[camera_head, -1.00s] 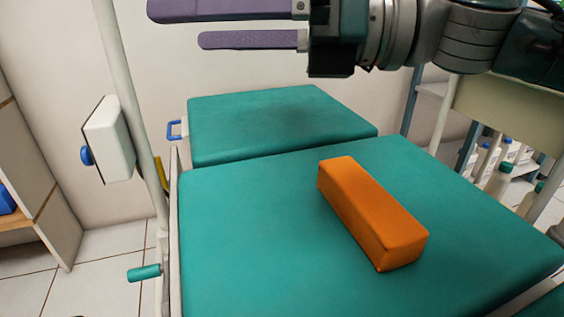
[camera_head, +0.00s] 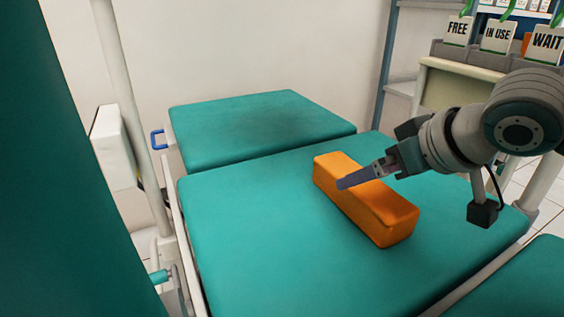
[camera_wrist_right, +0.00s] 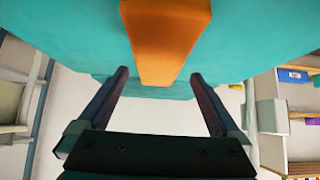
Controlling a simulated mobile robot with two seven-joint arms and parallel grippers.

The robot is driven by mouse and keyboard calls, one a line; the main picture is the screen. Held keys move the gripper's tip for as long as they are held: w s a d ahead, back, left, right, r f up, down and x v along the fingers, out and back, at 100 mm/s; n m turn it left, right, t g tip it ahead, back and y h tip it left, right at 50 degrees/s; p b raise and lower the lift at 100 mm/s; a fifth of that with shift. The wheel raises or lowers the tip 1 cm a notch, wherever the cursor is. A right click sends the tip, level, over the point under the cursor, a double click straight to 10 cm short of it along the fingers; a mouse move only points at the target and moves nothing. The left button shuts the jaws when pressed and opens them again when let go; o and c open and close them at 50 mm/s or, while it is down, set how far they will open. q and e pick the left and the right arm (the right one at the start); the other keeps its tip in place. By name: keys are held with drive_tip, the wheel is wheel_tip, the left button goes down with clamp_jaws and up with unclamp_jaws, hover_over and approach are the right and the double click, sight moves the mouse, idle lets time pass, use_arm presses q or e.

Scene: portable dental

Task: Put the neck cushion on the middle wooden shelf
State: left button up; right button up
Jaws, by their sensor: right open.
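The neck cushion appears to be the long orange block (camera_head: 365,205), lying on the teal padded seat (camera_head: 260,225). My right gripper (camera_head: 358,178) comes in from the right in the head view, its fingers over the cushion's upper side. In the right wrist view my right gripper (camera_wrist_right: 160,75) is open, and the cushion (camera_wrist_right: 165,40) shows between and beyond the fingertips. The fingers do not grip it; whether they touch it I cannot tell. Shelving with small coloured boxes shows at the right edge of the wrist view (camera_wrist_right: 298,103); its levels are partly cut off. My left gripper is not seen.
A second teal pad (camera_head: 260,128) lies behind the seat. A white box (camera_head: 112,147) and a pole stand at left. A large dark teal surface fills the left edge close to the camera. FREE, IN USE and WAIT signs (camera_head: 498,36) stand upper right.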

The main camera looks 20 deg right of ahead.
drive_tip(key=shift+b+x, duration=0.35)
drive_tip(key=shift+x, duration=0.7)
drive_tip(key=b+x, duration=0.2)
drive_tip(key=x, duration=0.1)
drive_tip(key=b+x, duration=0.1)
drive_tip(key=b, duration=0.1)
drive_tip(key=shift+s+d+f, duration=0.1)
drive_tip(key=shift+s+f, duration=0.05)
drive_tip(key=shift+f, duration=0.45)
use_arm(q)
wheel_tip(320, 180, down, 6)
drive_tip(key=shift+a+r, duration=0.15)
use_arm(e)
drive_tip(key=c, duration=1.4)
use_arm(q)
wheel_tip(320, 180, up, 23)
drive_tip(key=p, duration=2.2)
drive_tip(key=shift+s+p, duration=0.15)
drive_tip(key=shift+p, duration=0.15)
use_arm(e)
wheel_tip(320, 180, up, 20)
drive_tip(key=shift+w, duration=0.25)
